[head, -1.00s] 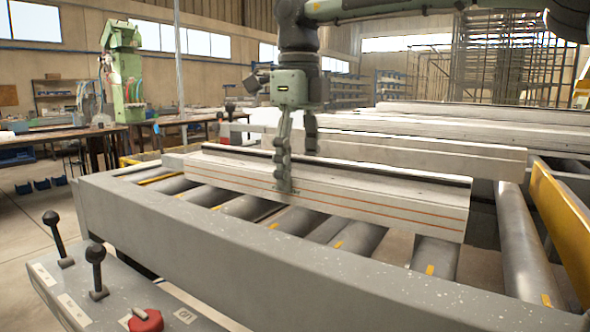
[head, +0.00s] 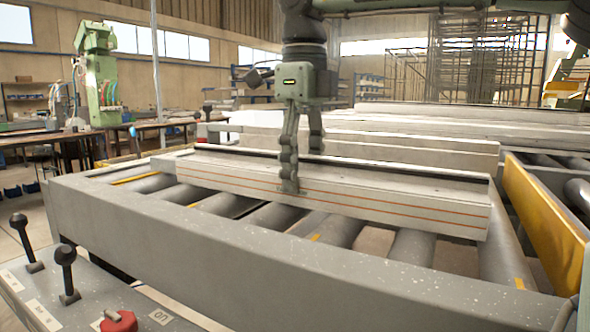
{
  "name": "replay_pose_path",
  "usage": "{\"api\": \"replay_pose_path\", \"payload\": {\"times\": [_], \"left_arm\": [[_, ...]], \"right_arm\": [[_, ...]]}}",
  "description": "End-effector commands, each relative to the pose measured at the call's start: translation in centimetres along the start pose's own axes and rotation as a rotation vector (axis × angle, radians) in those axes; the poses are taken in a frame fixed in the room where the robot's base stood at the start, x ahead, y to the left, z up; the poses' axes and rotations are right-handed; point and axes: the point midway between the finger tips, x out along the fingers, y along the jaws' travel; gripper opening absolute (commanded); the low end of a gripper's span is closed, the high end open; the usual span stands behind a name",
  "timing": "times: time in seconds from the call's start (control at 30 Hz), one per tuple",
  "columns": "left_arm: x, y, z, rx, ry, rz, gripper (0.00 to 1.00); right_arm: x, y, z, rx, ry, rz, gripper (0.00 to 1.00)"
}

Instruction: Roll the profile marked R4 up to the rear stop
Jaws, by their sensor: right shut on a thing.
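A long pale profile (head: 390,205) with orange lines along its near face lies across the rollers. I cannot read a mark R4 on it. My right gripper (head: 301,170) comes down from above and is shut on this profile near its middle, one finger against the near face and the other behind it. The profile's right end is free, over the rollers to the left of a yellow plate (head: 545,222). I cannot tell which part is the rear stop. My left gripper is not in view.
Grey rollers (head: 345,228) run under the profile inside a grey frame (head: 200,245). Other pale profiles (head: 430,150) lie behind it. A panel with black levers (head: 65,270) and a red knob (head: 118,320) is at the lower left. The rollers right of the profile are clear.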

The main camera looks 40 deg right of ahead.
Motion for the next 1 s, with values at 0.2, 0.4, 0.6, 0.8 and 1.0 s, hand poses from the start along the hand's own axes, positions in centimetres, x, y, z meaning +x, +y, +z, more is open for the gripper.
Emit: {"api": "replay_pose_path", "payload": {"times": [0.2, 0.4, 0.6, 0.8, 1.0], "left_arm": [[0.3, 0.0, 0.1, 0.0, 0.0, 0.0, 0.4], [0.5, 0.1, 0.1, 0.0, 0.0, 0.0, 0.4], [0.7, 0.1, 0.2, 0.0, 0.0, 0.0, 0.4], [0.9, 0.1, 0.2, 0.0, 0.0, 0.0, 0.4], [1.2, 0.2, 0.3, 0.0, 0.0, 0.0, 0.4]], "right_arm": [[0.1, 0.0, -1.1, 0.001, 0.0, 0.0, 0.05], [0.1, 0.0, -2.1, -0.001, -0.001, 0.001, 0.05], [0.0, 0.0, -3.1, -0.001, 0.0, 0.001, 0.05], [0.0, 0.0, -4.1, -0.001, -0.004, 0.001, 0.05], [0.1, 0.0, -5.1, -0.001, -0.005, 0.001, 0.05]]}}
